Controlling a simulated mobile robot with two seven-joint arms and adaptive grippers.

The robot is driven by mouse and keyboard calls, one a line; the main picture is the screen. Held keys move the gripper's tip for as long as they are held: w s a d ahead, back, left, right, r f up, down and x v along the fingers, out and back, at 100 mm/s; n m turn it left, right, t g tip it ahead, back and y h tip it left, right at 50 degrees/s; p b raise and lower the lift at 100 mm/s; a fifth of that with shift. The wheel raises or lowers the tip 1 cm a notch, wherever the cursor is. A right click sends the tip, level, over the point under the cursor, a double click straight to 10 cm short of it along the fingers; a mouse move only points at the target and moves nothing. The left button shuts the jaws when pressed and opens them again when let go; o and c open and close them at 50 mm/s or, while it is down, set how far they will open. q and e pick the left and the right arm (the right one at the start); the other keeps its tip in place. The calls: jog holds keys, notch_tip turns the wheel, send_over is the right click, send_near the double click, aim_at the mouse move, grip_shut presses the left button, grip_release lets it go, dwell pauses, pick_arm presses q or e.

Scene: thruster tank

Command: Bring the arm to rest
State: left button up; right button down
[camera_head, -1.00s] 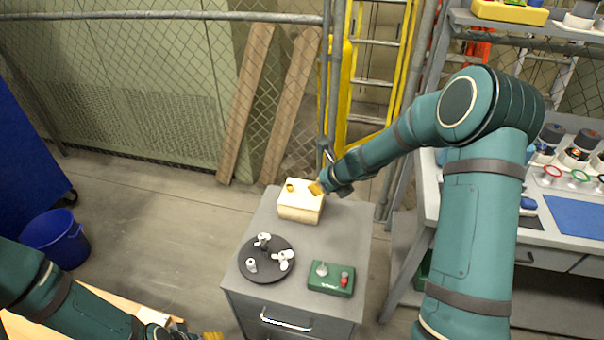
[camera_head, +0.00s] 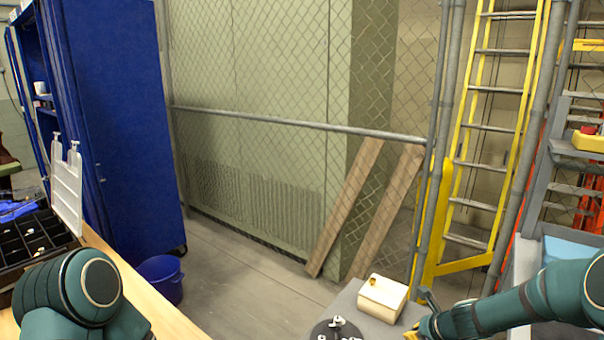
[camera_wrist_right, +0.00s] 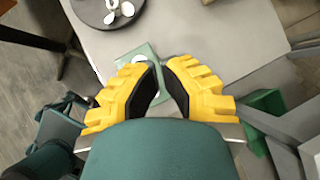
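My right arm (camera_head: 520,311) comes in from the right edge of the head view. Its right gripper (camera_head: 416,334) is at the bottom edge there, just right of and nearer than the cream box. In the right wrist view the yellow fingers of this gripper (camera_wrist_right: 160,66) are a little apart, with nothing held between them. A green box (camera_wrist_right: 140,57) lies beyond the fingertips on the grey cabinet top. My left arm (camera_head: 85,290) shows at the bottom left of the head view; its gripper is out of view.
The cream box (camera_head: 382,299) and a black disc (camera_head: 326,330) with white parts stand on the grey cabinet (camera_head: 350,297). A blue bucket (camera_head: 160,277), a wooden bench (camera_head: 150,305) and a sectioned tray (camera_head: 30,236) are left. A chain-link fence (camera_head: 290,124) stands behind.

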jog(key=s+a+f+n+g, duration=0.1)
jog(key=s+a+f+n, duration=0.1)
jog(key=f+n, duration=0.1)
jog(key=s+a+f+n+g, duration=0.1)
jog(key=s+a+f+n, duration=0.2)
jog(key=n, duration=0.1)
jog(key=s+a+f+n+g, duration=0.1)
jog(key=s+a+f+n, duration=0.2)
jog(key=shift+s+f+n, duration=0.2)
jog(key=shift+f+n, duration=0.2)
pick_arm(q)
jog(key=shift+w+f, duration=0.1)
jog(key=shift+w, duration=0.45)
pick_arm(e)
jog(key=s+a+f+n+g, duration=0.1)
jog(key=s+a+f+n, duration=0.1)
jog(key=s+a+n, duration=0.3)
jog(key=s+a+f+n, duration=0.2)
jog(key=s+a+n, duration=0.3)
jog(key=s+n, duration=0.5)
jog(key=shift+a+n+g+y, duration=0.2)
jog(key=shift+n+g+y, duration=0.15)
jog(key=shift+n, duration=0.55)
